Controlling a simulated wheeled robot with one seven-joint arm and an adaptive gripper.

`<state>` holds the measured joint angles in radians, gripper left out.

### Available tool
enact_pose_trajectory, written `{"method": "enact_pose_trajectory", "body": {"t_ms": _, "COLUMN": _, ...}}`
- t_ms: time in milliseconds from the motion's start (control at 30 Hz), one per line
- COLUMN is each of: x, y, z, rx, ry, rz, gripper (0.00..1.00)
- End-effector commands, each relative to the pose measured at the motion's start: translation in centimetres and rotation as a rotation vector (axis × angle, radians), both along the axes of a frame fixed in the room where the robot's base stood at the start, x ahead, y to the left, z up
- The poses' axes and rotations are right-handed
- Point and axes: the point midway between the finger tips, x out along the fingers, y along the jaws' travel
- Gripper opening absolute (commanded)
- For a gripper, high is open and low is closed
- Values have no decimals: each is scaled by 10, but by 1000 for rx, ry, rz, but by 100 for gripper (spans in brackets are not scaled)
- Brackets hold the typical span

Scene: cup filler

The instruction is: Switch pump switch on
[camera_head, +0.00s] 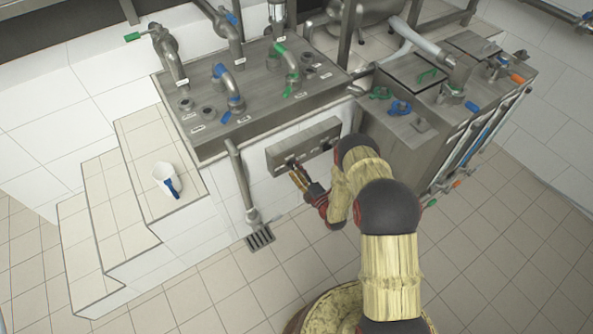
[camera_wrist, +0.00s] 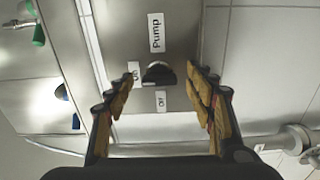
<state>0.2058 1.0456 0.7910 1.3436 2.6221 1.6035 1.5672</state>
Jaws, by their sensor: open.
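The pump switch is a black rotary knob (camera_wrist: 157,74) on a grey metal panel, seen in the wrist view. A "Pump" label (camera_wrist: 156,32) is above it, an "On" label (camera_wrist: 134,70) to its left and an "Off" label (camera_wrist: 161,101) below it. I cannot tell which label the knob points at. My gripper (camera_wrist: 160,86) is open, with one finger on each side of the knob and visible gaps between. In the head view my gripper (camera_head: 296,173) is at the left part of the switch box (camera_head: 305,146), where the knob is hard to make out.
A steel counter (camera_head: 262,83) with pipes and valves stands above the box. A vertical pipe (camera_head: 241,180) runs to a floor drain (camera_head: 260,239) left of my gripper. A white jug (camera_head: 165,176) stands on tiled steps. A metal tank unit (camera_head: 408,135) is at the right.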

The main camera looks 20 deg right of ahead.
Motion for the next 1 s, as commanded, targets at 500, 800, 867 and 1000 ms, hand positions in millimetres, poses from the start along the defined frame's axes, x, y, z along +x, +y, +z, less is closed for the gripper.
{"method": "enact_pose_trajectory", "body": {"t_ms": 500, "x": -32, "y": -11, "z": 0, "rx": 2, "ry": 2, "rz": -2, "gripper": 55}}
{"method": "enact_pose_trajectory", "body": {"t_ms": 800, "x": -88, "y": -30, "z": 0, "rx": 1, "ry": 1, "rz": -2, "gripper": 55}}
{"method": "enact_pose_trajectory", "body": {"t_ms": 867, "x": -96, "y": -33, "z": 0, "rx": 1, "ry": 1, "rz": -3, "gripper": 55}}
{"method": "enact_pose_trajectory", "body": {"t_ms": 1000, "x": -109, "y": -36, "z": 0, "rx": 0, "ry": 1, "rz": -2, "gripper": 55}}
